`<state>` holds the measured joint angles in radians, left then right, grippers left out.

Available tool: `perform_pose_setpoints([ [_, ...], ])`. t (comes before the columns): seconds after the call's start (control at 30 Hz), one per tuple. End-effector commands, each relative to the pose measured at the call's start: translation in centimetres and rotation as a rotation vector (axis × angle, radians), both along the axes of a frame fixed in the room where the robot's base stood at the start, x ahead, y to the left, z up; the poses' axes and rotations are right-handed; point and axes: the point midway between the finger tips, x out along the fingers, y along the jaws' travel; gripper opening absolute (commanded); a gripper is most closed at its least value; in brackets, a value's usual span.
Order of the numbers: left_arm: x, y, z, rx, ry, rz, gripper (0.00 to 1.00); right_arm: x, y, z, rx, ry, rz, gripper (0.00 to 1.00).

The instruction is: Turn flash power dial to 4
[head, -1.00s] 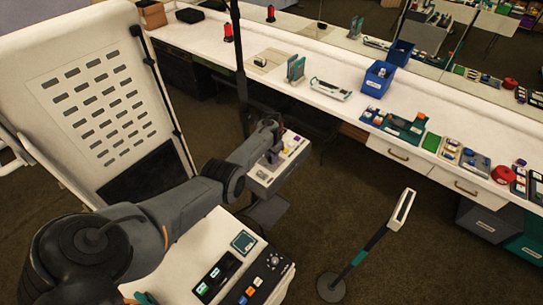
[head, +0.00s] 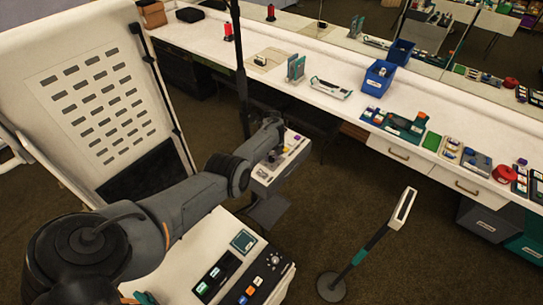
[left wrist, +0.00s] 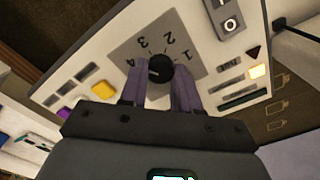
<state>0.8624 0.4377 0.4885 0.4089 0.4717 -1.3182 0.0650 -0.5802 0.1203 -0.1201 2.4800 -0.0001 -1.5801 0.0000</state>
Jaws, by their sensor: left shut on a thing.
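The flash power dial (left wrist: 160,68) is a round black knob on a grey plate with the printed numbers 1 to 4, upside down in the left wrist view. A small pale mark shows on the left side of its face, toward the 4; its exact reading is hard to tell. My left gripper (left wrist: 160,86) is shut on the dial, one finger on each side. In the head view my left gripper (head: 273,155) is over the pale flash unit panel (head: 266,176) and hides the dial. My right gripper is not in view.
In the head view, a control box (head: 262,278) is nearer, and a standing sign (head: 403,207) is right of the panel.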

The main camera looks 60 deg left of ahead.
Motion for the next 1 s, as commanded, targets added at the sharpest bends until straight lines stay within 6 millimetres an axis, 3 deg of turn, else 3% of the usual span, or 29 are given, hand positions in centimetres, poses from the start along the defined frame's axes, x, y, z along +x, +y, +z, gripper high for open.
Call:
perform_pose_setpoints([
  [0.4, 0.10, -0.10, 0.14, -0.004, -0.001, 0.224, 0.01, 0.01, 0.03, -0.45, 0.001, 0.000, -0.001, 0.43],
  [1.0, 0.10, -0.11, 0.19, -0.004, 0.000, 0.264, 0.01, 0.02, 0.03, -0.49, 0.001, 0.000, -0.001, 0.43],
])
